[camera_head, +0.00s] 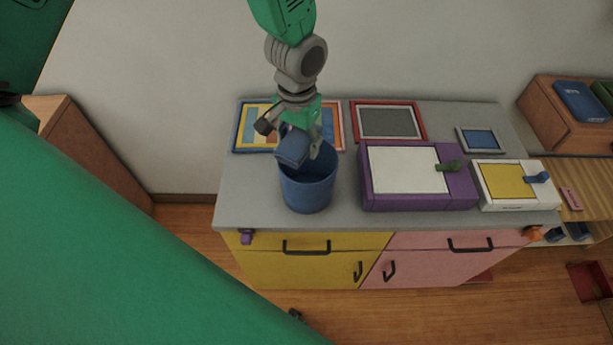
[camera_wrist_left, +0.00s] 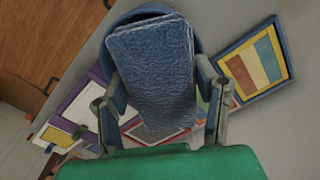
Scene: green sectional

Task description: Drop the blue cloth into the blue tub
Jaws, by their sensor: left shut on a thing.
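My left gripper (camera_head: 296,140) is shut on the blue cloth (camera_head: 292,147), a folded textured block. The cloth is held over the mouth of the blue tub (camera_head: 308,192), which stands on the grey cabinet top. In the left wrist view the cloth (camera_wrist_left: 152,70) lies between the two fingers (camera_wrist_left: 155,110) and covers most of the tub; only part of the tub's rim (camera_wrist_left: 147,13) shows behind it. I cannot tell whether the cloth's lower edge is below the rim. My right gripper is not in view.
A purple-framed drawing board (camera_head: 405,170) stands right of the tub, with a white-framed yellow one (camera_head: 507,182) beyond. A striped picture (camera_head: 256,122) and a red-framed grey panel (camera_head: 388,122) lie at the back. A small blue-panelled frame (camera_head: 478,139) lies back right.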

